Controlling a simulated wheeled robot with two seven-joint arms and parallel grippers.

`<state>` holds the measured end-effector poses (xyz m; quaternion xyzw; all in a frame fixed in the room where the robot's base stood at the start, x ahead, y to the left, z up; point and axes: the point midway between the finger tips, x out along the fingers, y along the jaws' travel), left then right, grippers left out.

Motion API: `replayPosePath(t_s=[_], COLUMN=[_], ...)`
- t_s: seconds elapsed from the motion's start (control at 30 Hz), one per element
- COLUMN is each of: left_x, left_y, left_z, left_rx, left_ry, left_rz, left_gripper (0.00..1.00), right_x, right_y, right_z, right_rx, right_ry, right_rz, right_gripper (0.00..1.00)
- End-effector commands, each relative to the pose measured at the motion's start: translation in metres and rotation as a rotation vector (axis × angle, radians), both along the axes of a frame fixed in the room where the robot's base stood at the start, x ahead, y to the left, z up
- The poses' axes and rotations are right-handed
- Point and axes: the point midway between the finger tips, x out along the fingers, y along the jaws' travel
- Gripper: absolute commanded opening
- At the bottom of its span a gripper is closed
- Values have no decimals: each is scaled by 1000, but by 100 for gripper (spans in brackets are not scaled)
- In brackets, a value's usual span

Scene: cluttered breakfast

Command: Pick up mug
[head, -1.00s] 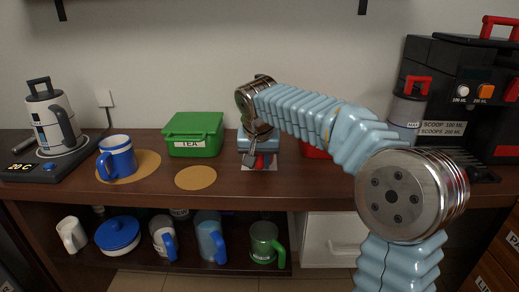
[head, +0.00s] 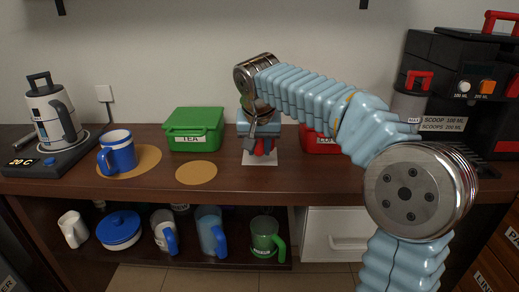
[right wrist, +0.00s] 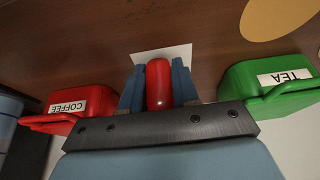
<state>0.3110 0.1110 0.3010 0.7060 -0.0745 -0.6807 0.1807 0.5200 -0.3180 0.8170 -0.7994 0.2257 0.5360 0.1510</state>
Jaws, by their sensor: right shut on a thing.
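My right gripper (head: 260,147) is above the counter, between the green and red boxes. Its blue fingers are shut on a red rounded thing (right wrist: 158,84); only its smooth side shows, so I cannot tell what it is. It is over a white card (head: 260,158). A blue mug with a white inside (head: 121,155) stands upright on a tan round mat (head: 150,160) at the left, apart from my gripper. On the lower shelf stand a white mug (head: 74,229), a white mug with a blue handle (head: 163,231), a blue mug (head: 209,230) and a green mug (head: 264,238). My left gripper is out of view.
The green TEA box (head: 193,125) and red COFFEE box (right wrist: 66,104) flank my gripper. A kettle (head: 52,112) stands at far left, a dark coffee machine (head: 450,75) at right. An empty tan mat (head: 197,173) lies in front. A blue-lidded pot (head: 119,230) is on the shelf.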

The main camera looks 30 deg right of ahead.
Motion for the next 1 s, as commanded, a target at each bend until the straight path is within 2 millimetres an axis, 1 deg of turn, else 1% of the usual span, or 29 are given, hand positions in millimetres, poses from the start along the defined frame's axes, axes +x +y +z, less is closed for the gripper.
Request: replayPosePath(t_s=[0.03,0.17,0.2,0.4,0.5,0.6,0.7,0.83,1.0], left_x=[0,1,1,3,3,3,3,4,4], left_y=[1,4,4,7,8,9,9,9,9], left_z=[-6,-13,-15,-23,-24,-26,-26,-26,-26], left_rx=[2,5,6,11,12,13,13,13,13], left_ry=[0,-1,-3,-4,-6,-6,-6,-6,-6], left_rz=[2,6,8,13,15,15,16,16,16], left_gripper=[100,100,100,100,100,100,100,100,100], right_x=[-9,-37,-46,-96,-114,-127,-135,-140,-141], right_y=[6,22,28,58,69,78,83,85,86], right_z=[-2,-2,-3,-2,-2,-1,-1,0,0], right_rx=[1,1,2,-1,-1,-1,0,-1,-1], right_ry=[-6,-8,-7,-6,-6,-6,-5,-4,-4], right_rz=[6,6,6,5,3,2,1,0,0], right_gripper=[0,0,0,0,0,0,0,0,0])
